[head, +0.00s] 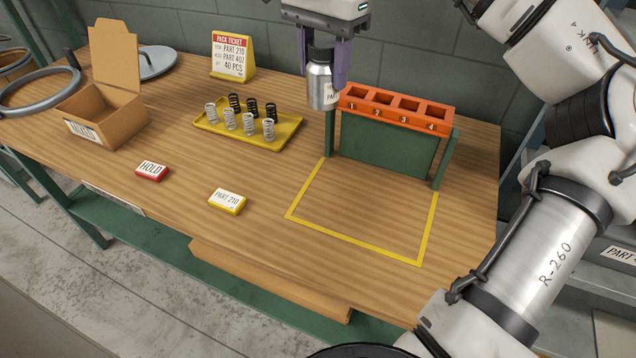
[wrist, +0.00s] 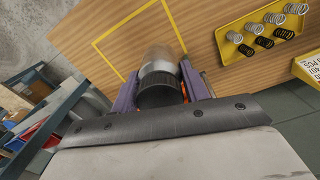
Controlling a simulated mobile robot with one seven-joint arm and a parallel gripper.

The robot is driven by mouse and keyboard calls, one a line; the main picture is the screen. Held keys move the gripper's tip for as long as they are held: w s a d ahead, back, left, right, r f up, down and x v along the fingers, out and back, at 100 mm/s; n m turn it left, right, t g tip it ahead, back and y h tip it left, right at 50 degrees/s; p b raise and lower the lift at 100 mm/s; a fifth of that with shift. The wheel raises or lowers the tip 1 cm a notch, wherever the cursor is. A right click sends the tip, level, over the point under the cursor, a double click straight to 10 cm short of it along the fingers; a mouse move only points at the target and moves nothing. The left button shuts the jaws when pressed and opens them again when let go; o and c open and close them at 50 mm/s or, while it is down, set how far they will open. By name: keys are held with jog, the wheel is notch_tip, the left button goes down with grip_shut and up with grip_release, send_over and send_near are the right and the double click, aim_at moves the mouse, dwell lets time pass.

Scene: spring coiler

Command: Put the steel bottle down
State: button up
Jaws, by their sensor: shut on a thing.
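The steel bottle (head: 319,88) is a small silver bottle with a dark cap and a partly visible white label. It hangs upright beneath my gripper (head: 324,65) in the head view, at the left end of the orange rack. My gripper's purple fingers are shut on the bottle near its cap. In the wrist view the bottle's dark cap (wrist: 158,90) sits between the fingers, with the silver body beyond it over the wooden table. The bottle appears to be above the tabletop; its exact height is hard to tell.
An orange rack (head: 395,107) with numbered slots stands on a green frame. A yellow-taped rectangle (head: 352,239) on the table before it is empty. A yellow tray (head: 207,124) of springs, an open carton (head: 113,125), a red HOLD block (head: 151,171) and a PART 210 block (head: 227,201) lie left.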

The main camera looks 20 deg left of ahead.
jog(key=s+f+n, duration=0.1)
jog(key=f, duration=0.6)
jog(key=s+f+n+p, duration=0.1)
jog(key=s+f, duration=0.1)
jog(key=f, duration=0.5)
jog(key=s+f+n+p, duration=0.1)
jog(key=f, duration=0.7)
jog(key=shift+s+d, duration=0.2)
jog(key=shift+d, duration=0.15)
jog(key=shift+f, duration=0.15)
jog(key=shift+f, duration=0.1)
jog(key=o, duration=1.2)
jog(key=shift+c, duration=0.2)
